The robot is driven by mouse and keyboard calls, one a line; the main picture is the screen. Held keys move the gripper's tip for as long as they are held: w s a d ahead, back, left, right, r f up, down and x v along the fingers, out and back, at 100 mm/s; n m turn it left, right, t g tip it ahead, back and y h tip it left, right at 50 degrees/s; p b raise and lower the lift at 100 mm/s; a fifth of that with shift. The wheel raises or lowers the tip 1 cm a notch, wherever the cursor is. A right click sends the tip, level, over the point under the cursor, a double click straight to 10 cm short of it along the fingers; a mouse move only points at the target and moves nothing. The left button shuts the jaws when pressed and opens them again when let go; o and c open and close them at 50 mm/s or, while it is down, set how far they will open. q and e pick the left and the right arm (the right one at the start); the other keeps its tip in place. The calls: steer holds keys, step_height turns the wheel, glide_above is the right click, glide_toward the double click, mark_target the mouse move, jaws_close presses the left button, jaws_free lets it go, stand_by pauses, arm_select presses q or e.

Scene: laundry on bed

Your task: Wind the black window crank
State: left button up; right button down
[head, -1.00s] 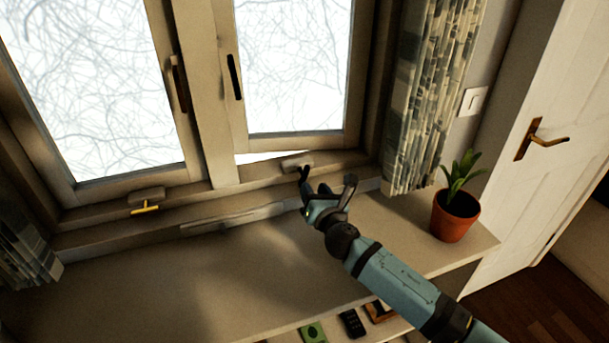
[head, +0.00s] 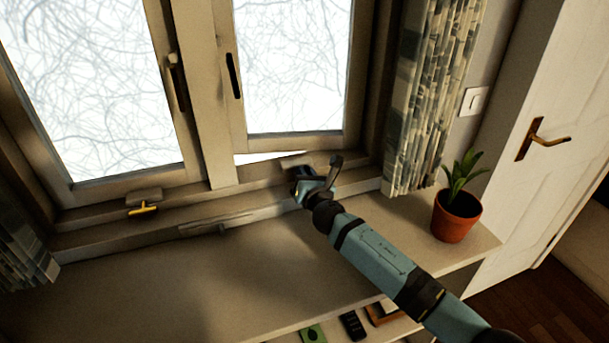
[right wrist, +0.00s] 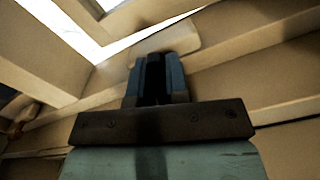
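The black window crank sits at the base of the right window, under its housing (head: 297,161). My right gripper (head: 300,180) is at the crank and covers most of it in the head view. In the right wrist view my right gripper's two blue fingers (right wrist: 155,78) are close together, with a dark strip between them just below the beige housing (right wrist: 160,42). They look shut on the crank, though its handle is mostly hidden. The right window (head: 293,70) stands slightly ajar, with a bright gap along its bottom. My left gripper is not in view.
A yellow crank (head: 143,209) sits under the left window. A potted plant (head: 456,216) stands on the right end of the sill counter (head: 190,285). A curtain (head: 420,100) hangs right of the window. The counter's middle is clear.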

steer(key=shift+m, duration=0.3)
steer(key=shift+d+f+m+b, duration=0.15)
steer(key=shift+m+b, duration=0.15)
steer(key=shift+m, duration=2.8)
steer(key=c, duration=1.1)
jaws_free()
steer(key=p+v, duration=0.1)
steer(key=v, duration=1.2)
steer(key=shift+s+d, duration=0.15)
steer(key=shift+s, duration=0.2)
